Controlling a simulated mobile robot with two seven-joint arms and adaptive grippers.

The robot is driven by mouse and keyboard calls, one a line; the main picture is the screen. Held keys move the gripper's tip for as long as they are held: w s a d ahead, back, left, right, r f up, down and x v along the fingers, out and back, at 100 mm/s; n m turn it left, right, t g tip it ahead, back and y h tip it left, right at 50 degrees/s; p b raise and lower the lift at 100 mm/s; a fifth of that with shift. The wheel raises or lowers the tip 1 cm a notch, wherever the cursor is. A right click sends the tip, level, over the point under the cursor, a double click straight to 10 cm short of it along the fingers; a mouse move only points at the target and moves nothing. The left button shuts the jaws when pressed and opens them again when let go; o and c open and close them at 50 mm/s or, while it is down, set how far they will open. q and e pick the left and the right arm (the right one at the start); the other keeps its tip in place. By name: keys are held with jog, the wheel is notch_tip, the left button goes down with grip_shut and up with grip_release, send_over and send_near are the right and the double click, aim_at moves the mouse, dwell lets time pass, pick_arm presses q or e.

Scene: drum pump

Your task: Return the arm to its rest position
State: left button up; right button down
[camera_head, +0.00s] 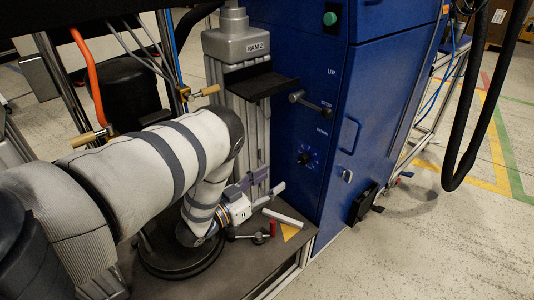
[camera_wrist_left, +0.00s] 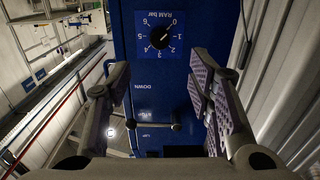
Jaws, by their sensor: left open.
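My left arm (camera_head: 135,165) comes in from the left in the head view and bends down at its elbow beside the blue cabinet. My left gripper (camera_head: 262,188) is at the lower middle, low in front of the grey RAM 2 column and left of the cabinet. In the left wrist view the gripper (camera_wrist_left: 160,90) has its two fingers wide apart with nothing between them. Beyond them are the cabinet's RAM bar dial (camera_wrist_left: 159,37) and a lever (camera_wrist_left: 152,126) near the DOWN and STOP labels. My right gripper is in neither view.
The blue cabinet (camera_head: 285,130) has a green button (camera_head: 330,18), a black lever (camera_head: 310,102) and a dial (camera_head: 304,159). The RAM 2 column (camera_head: 236,45) stands close to the arm. Brass-ended handles and an orange hose (camera_head: 93,85) are behind it.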

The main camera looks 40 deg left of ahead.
pick_arm(q)
jog(key=shift+s, duration=0.35)
jog(key=s+d+f+n+g+y+p, duration=0.1)
jog(key=s+d+f+g+p, duration=0.1)
jog(key=s+d+f+g, duration=0.3)
jog(key=s+d+g+p, duration=0.1)
jog(key=s+g+p, duration=0.1)
jog(key=s, duration=0.4)
jog(key=s+d+f+n+g+y+p, duration=0.1)
jog(key=s+d+f+g, duration=0.25)
jog(key=s, duration=0.25)
jog(key=s+d+r+g+p, duration=0.1)
jog(key=s+d+r+g, duration=0.1)
jog(key=s, duration=0.6)
jog(key=s+d+r+g+p, duration=0.1)
jog(key=s+g, duration=0.3)
jog(key=s, duration=0.4)
jog(key=s+d+r+g, duration=0.3)
jog(key=s+g, duration=0.1)
jog(key=s, duration=0.3)
jog(key=shift+s+r+m+h+p, duration=0.2)
jog(key=shift+s+m+h+p, duration=0.2)
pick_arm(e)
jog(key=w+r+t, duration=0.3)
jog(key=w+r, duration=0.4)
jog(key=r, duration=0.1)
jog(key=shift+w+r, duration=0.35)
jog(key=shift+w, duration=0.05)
